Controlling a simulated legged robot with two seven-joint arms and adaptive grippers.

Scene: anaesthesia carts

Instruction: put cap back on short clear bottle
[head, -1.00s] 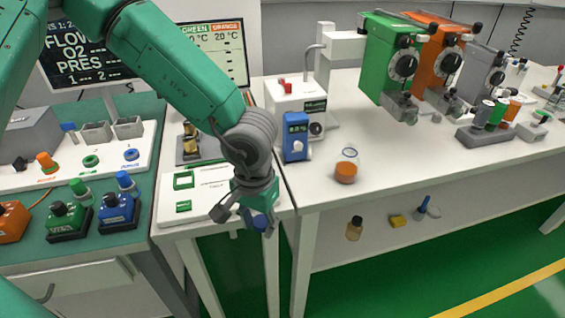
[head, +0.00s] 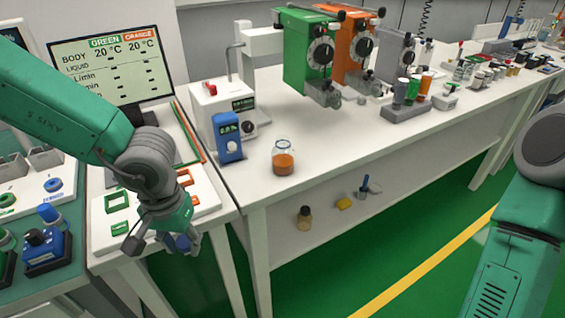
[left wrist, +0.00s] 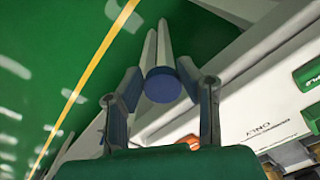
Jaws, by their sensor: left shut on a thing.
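A short clear bottle (head: 283,160) with orange liquid stands upright near the front edge of the white bench; no cap shows on it. My left gripper (head: 178,240) is over the front edge of the white-topped stand, left of the bottle and apart from it. It is shut on a round blue cap (left wrist: 163,85), which shows between the two fingers (left wrist: 163,90) in the left wrist view. The cap is partly hidden by the fingers in the head view (head: 183,243). My right arm shows at the right edge, but its gripper is out of the picture.
A blue meter (head: 228,138) stands just left of the bottle, by a white device (head: 222,110). Green (head: 308,55) and orange vaporizers hang behind. A grey rack (head: 405,111) holds small bottles. The bench right of the bottle is clear. A brown bottle (head: 304,217) is on the shelf below.

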